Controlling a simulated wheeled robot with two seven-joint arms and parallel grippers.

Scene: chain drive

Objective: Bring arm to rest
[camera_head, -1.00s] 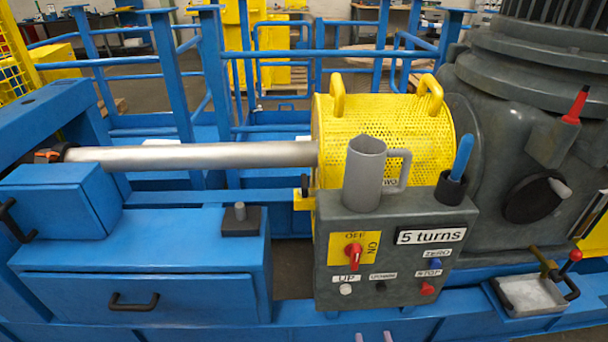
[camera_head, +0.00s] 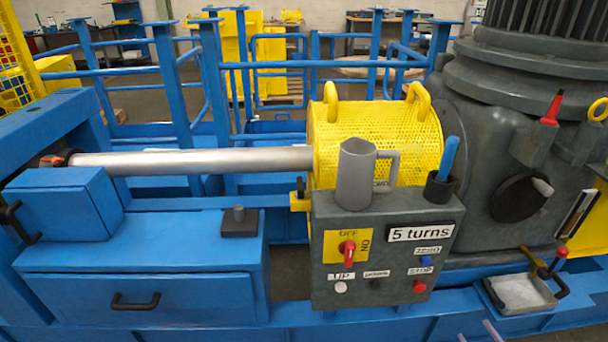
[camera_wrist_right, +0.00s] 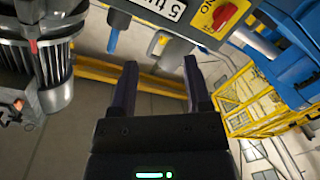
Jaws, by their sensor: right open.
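My right gripper (camera_head: 478,333) shows only as two pale finger tips at the bottom edge of the head view. It is below and to the right of the grey control box (camera_head: 330,284). In the right wrist view the gripper (camera_wrist_right: 160,64) is open, with two dark fingers apart and nothing between them. My left gripper is in neither view.
A grey jug (camera_head: 355,178) and a blue-handled tool in a dark cup (camera_head: 438,190) stand on the control box. A yellow perforated guard (camera_head: 410,140) is behind. A small tray (camera_head: 522,294) sticks out at right. Wrist view shows open floor (camera_wrist_right: 85,120).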

